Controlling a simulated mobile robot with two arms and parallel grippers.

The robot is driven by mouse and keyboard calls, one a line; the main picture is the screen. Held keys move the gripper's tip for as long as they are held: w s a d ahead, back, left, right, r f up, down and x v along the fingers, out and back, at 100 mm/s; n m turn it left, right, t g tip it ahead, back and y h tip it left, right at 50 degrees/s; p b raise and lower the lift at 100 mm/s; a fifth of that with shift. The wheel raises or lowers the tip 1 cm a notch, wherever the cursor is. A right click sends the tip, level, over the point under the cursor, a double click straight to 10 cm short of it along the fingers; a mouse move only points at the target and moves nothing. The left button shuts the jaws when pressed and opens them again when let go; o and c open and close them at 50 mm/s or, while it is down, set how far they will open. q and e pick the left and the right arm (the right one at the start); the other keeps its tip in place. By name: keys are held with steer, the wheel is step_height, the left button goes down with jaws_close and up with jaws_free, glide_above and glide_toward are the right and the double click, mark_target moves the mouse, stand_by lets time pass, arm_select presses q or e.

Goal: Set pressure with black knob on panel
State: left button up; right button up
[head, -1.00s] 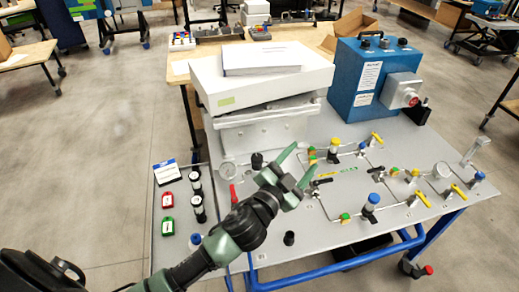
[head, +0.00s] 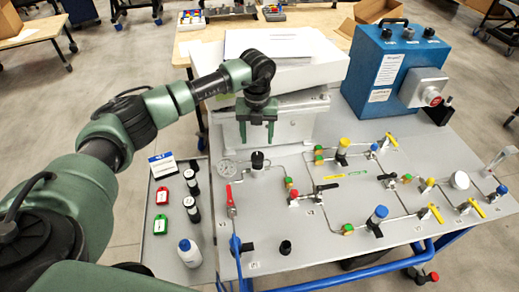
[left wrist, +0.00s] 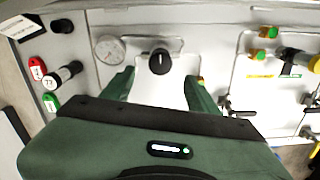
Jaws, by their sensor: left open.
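The black knob (head: 257,159) stands upright on the grey panel (head: 330,225), just right of a round gauge (head: 227,168). My left gripper (head: 257,142) points down above and behind the knob, with its green fingers apart and nothing between them. In the left wrist view the knob (left wrist: 160,61) shows a white mark line on its top. It lies ahead, between the two open fingers (left wrist: 160,85), and I see no contact. The gauge (left wrist: 110,48) is to its left there. My right gripper is not in view.
A white box (head: 280,60) stands behind the panel, close to my left gripper. A blue box (head: 385,70) is at the back right. Valves and pipes cover the panel's right half. A red-handled valve (head: 230,195) stands near the knob. Bottles and tags lie on the left tray (head: 170,255).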

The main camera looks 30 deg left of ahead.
mark_target(258, 156)
arm_select(q)
steer(key=shift+s+f, duration=0.15)
steer(key=shift+f, duration=0.2)
step_height(258, 156, down, 7)
steer(key=shift+r+p, duration=0.1)
steer(key=shift+p, duration=0.9)
jaws_close()
